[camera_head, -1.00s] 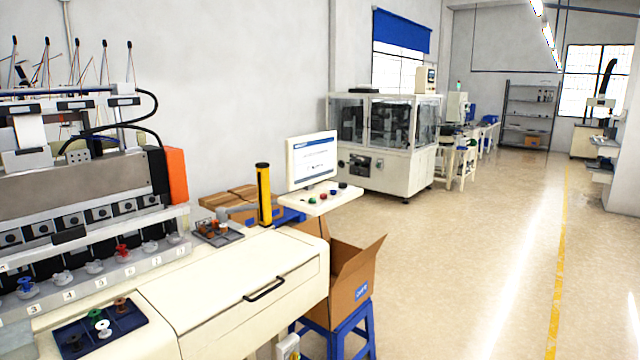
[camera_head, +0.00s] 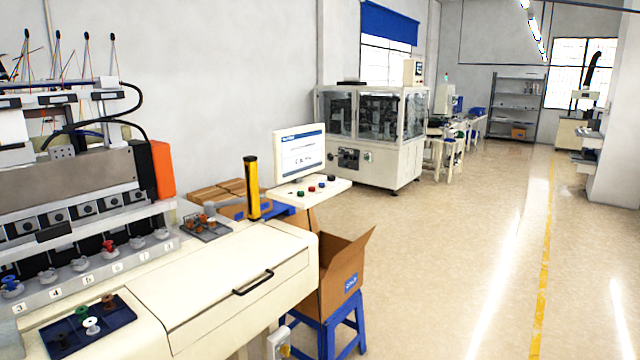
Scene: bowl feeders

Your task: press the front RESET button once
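Several small round buttons sit on the white control shelf (camera_head: 335,188) below a monitor (camera_head: 299,156). Among them are a green button (camera_head: 300,194), a red button (camera_head: 311,189) and a blue button (camera_head: 322,185). Their labels are too small to read, so I cannot tell whether one is RESET. A small pale box (camera_head: 279,343) with a yellowish part shows low at the bench's front; its details are unclear. Neither of my grippers is in view.
A cream bench with a black drawer handle (camera_head: 253,283) fills the lower left. A blue tray (camera_head: 68,337) with spools lies on it. An open cardboard box (camera_head: 340,283) rests on a blue stool (camera_head: 346,333) beside the bench. The floor (camera_head: 450,250) to the right is clear.

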